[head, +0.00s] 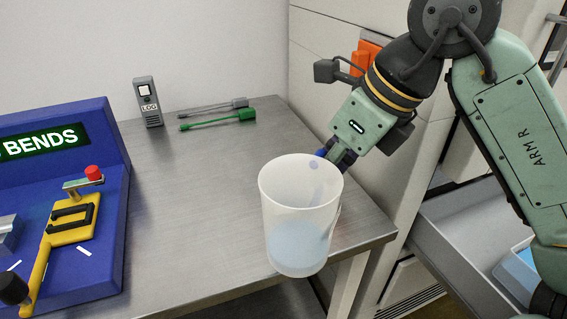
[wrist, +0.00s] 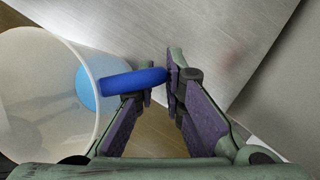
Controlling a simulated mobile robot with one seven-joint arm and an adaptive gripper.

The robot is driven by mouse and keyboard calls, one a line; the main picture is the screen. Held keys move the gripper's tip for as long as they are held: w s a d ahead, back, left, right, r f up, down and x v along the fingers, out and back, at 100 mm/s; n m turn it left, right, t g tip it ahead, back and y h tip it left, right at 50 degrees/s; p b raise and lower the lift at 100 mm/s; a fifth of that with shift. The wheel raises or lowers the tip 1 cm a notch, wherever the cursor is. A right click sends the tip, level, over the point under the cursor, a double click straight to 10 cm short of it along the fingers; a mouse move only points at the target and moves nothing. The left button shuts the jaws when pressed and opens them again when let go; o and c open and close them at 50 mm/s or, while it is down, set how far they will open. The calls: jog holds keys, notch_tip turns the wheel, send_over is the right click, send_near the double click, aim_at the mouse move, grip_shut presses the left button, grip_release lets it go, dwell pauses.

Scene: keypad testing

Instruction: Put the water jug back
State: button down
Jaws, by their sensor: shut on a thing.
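The water jug (head: 300,215) is a translucent white tub with blue water low inside. In the head view it overlaps the table's front right corner, roughly upright. My gripper (head: 335,155) reaches it from the upper right and is shut on the jug's blue handle. In the wrist view the blue handle (wrist: 135,81) runs between my fingertips (wrist: 160,82), and the jug (wrist: 45,95) is at the left. Wooden floor shows beside the jug there. The jug's underside is hidden, so I cannot tell its exact height against the table.
The metal table (head: 200,200) is clear in its middle. A blue console (head: 95,225) with a yellow lever stands at the left. An open drawer (head: 455,260) juts out lower right.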

jog(key=w+a+f+p, duration=0.1)
jog(key=w, duration=0.3)
jog(key=w+a+f+p, duration=0.1)
jog(key=w+f, duration=0.1)
jog(key=w, duration=0.2)
jog(key=w+a+f, duration=0.1)
jog(key=w, duration=0.3)
jog(key=shift+a+f+p, duration=0.3)
jog(key=shift+a+p, duration=0.1)
jog(key=shift+f, duration=0.15)
jog(key=c, duration=1.7)
grip_release()
jog(key=v, duration=1.2)
jog(key=shift+s, duration=0.1)
